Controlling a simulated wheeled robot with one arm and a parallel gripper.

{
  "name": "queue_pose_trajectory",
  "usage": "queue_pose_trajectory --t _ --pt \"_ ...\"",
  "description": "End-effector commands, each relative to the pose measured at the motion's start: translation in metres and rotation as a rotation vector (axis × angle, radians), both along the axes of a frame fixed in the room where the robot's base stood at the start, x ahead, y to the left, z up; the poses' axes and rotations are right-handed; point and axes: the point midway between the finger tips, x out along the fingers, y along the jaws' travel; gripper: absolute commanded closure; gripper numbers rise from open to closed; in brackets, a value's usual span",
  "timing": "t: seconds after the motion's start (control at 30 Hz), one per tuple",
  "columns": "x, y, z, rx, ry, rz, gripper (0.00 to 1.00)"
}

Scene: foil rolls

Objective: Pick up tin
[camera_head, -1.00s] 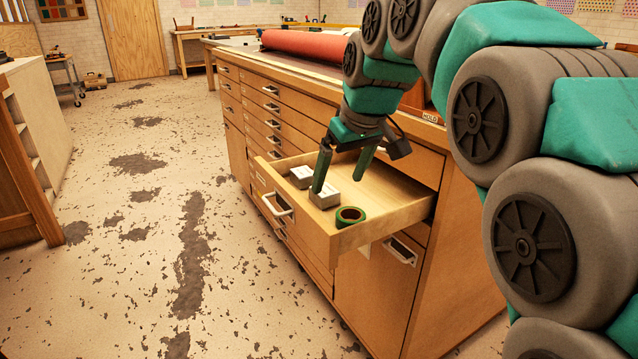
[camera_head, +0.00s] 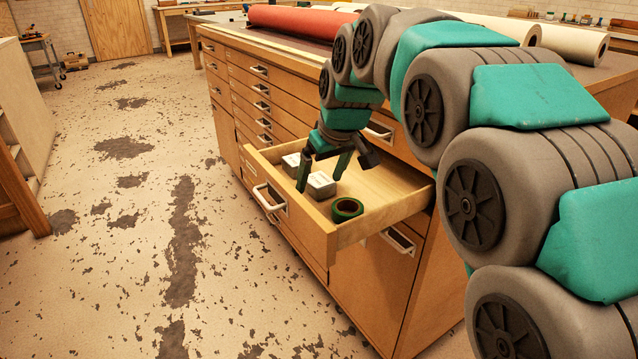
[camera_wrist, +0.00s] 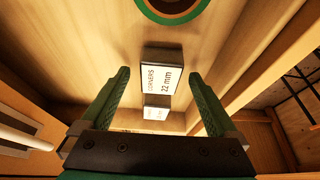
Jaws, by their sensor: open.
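Two small grey tins with white tops lie in the open wooden drawer (camera_head: 374,222). The near tin (camera_head: 321,187) shows in the wrist view (camera_wrist: 163,72) with a label reading "CORNERS 22 mm". The other tin (camera_head: 290,161) sits behind it and shows lower in the wrist view (camera_wrist: 156,113). My gripper (camera_head: 320,184) is open over the drawer, with one finger on each side of the near tin. In the wrist view its fingertips (camera_wrist: 158,73) flank the near tin with a gap on both sides. Whether the fingers reach down beside the tin is hard to tell.
A green roll of tape (camera_head: 347,208) lies in the drawer's front corner, close to the near tin. The drawer's walls stand close around my gripper. A red roll (camera_head: 290,18) and white rolls (camera_head: 575,40) lie on the cabinet top.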

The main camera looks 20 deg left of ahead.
Motion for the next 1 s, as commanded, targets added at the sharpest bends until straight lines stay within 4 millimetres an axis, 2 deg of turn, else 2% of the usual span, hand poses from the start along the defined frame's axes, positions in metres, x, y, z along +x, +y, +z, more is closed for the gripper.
queue_pose_trajectory --t 0.23,1.0 --pt "0.0004 0.0006 -0.0023 0.0 0.0 0.0 0.07" --pt "0.0003 0.0003 -0.0028 -0.001 0.002 -0.001 0.94"
